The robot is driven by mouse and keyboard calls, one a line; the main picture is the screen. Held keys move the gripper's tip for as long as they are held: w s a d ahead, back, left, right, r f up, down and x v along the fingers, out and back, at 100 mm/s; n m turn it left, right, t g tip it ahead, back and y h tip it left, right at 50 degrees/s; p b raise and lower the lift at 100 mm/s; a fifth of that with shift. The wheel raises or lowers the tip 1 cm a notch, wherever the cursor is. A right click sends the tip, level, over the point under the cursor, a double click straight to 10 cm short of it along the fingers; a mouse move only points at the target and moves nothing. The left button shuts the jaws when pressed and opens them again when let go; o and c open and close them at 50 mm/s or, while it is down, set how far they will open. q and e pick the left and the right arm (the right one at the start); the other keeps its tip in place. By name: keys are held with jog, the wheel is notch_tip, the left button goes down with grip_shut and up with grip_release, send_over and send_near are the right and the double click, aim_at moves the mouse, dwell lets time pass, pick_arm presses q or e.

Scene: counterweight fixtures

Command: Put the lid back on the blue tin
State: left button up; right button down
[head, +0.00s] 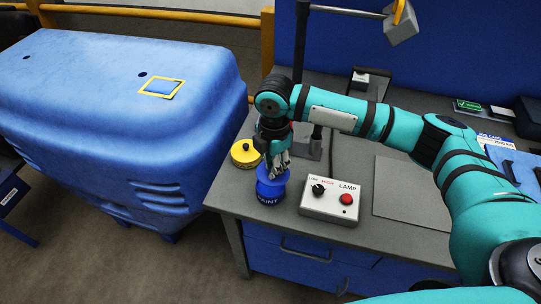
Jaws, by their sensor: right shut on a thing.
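The blue tin (270,196), marked PAINT, stands upright near the front left corner of the grey bench. A blue lid (263,176) is right over its top. I cannot tell whether the lid touches the tin's rim or is slightly above it. My right gripper (277,170) points down over the tin, and its fingers are shut on the lid's middle, partly hiding it. My left gripper is out of view.
A yellow tin (245,153) with a dark knob stands behind and left of the blue tin. A LAMP control box (330,200) stands close on the right. A grey lamp post stands behind. A large blue housing (110,110) is left of the bench.

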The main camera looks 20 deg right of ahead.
jog(key=w+n, duration=0.1)
jog(key=n, duration=0.1)
jog(key=shift+w+a+f+n, duration=0.1)
jog(key=shift+a+n, duration=0.05)
jog(key=shift+n, duration=0.15)
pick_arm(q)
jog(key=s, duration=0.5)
pick_arm(e)
jog(key=shift+w+f, duration=0.1)
jog(key=shift+w, duration=0.1)
jog(key=shift+f+n, duration=0.25)
jog(key=shift+n, duration=0.05)
jog(key=shift+f+b, duration=0.8)
jog(key=shift+b, duration=0.25)
notch_tip(320, 180, down, 2)
jog(key=b, duration=0.2)
jog(key=shift+b, duration=0.3)
jog(key=shift+f, duration=0.55)
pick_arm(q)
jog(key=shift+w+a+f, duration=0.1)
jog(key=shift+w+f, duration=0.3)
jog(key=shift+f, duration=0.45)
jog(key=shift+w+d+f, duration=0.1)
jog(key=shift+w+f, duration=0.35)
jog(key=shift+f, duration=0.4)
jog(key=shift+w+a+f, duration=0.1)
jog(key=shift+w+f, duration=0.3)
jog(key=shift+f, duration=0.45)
pick_arm(e)
jog(key=shift+f, duration=0.6)
